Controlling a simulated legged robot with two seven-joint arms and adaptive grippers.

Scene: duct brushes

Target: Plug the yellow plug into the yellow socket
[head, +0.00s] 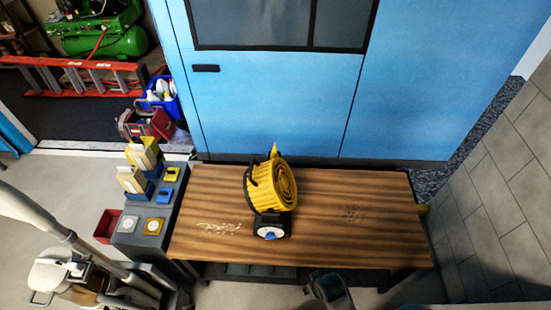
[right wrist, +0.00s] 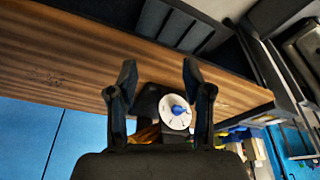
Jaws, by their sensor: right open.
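My left gripper is not in view.
The wooden table (head: 345,225) is mostly clear around the blower. The grey stand (head: 140,250) also holds a white round-faced plate (head: 127,224), yellow and blue blocks and card holders. A red bin (head: 107,225) is beside it. Blue cabinet doors (head: 270,100) stand behind.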

